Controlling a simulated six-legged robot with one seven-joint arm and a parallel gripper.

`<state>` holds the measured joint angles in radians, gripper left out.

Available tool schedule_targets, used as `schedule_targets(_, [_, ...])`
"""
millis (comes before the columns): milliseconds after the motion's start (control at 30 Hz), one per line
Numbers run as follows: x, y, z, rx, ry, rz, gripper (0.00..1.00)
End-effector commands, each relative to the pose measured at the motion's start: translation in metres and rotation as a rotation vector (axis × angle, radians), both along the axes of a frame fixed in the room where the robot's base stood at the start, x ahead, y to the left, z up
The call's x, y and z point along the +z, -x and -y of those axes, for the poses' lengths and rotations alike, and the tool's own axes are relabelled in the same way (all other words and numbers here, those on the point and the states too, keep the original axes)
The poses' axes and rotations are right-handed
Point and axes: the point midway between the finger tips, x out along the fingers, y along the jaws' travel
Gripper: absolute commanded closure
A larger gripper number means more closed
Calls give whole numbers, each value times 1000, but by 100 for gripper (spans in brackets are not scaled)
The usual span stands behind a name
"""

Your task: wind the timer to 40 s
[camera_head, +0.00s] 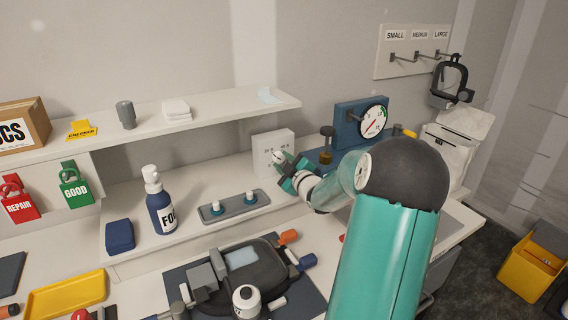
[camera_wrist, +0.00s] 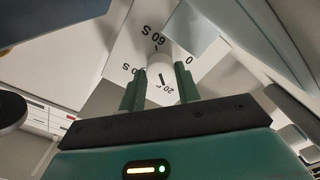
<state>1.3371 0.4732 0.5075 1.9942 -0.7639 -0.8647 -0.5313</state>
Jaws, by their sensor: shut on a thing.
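The timer is a white box (camera_head: 273,148) standing at the back of the bench, below the shelf end. My gripper (camera_head: 284,164) is at its front face and hides part of it. In the wrist view, my gripper's two green fingers (camera_wrist: 160,84) are shut on the white timer knob (camera_wrist: 158,68), one on each side. The timer face (camera_wrist: 138,48) shows 60 S, 0 and 20, plus a partly hidden label at left. A short dark mark on the knob is on the side towards the 20; its exact setting is hard to tell.
A blue gauge (camera_head: 361,117) stands right of the timer, with a brass-coloured knobbed piece (camera_head: 326,143) in front of it. A grey tray (camera_head: 234,206) with two white-topped pieces and a blue bottle (camera_head: 160,205) stand to the left. The shelf (camera_head: 220,112) overhangs the back.

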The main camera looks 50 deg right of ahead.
Motion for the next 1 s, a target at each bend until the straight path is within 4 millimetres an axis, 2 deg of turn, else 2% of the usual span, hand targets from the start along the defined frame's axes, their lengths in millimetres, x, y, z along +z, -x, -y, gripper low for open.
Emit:
schedule_targets(467, [0, 0, 0, 1, 0, 1, 90])
schedule_targets(500, [0, 0, 0, 1, 0, 1, 66])
schedule_targets(600, [0, 0, 0, 1, 0, 1, 46])
schedule_targets(867, [0, 0, 0, 0, 0, 0, 46])
schedule_targets(1000, [0, 6, -2, 0, 1, 0, 46])
